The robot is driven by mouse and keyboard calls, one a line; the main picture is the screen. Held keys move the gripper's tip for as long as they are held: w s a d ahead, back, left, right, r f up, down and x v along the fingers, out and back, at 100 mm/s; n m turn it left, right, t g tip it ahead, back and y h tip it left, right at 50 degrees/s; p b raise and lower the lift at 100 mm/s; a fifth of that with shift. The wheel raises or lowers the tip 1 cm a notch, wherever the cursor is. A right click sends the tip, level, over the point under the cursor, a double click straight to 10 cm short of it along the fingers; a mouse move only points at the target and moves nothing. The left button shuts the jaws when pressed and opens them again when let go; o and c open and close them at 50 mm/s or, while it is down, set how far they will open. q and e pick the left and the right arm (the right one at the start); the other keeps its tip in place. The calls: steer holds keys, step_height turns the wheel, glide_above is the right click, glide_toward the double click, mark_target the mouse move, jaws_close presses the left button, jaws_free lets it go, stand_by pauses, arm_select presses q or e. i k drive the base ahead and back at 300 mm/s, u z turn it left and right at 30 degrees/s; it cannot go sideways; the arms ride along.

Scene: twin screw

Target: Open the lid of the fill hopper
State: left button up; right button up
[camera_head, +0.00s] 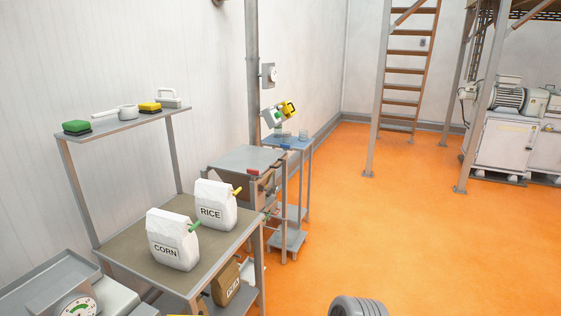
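I cannot make out the fill hopper or its lid for certain in the head view. A white and grey machine (517,143) with a motor (507,97) on top stands at the far right, partly cut off by the picture edge. No hopper lid shows clearly on it. Neither of my grippers is in view. A dark grey rounded part at the bottom edge looks like a piece of my own body.
At left, a table (128,254) holds a CORN bag (172,240) and a RICE bag (216,206) below a shelf (125,123). Behind it stand a grey-topped unit (247,158) and a small blue table (288,142). A ladder (404,82) rises at back. The orange floor (420,230) is clear.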

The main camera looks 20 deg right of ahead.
mark_target(244, 157)
steer(key=z, duration=0.55)
steer(key=k, duration=1.3)
steer(key=z, duration=0.95)
steer(key=i, duration=3.25)
steer(key=u, duration=0.9)
steer(key=i, duration=1.25)
steer(key=u, duration=1.3)
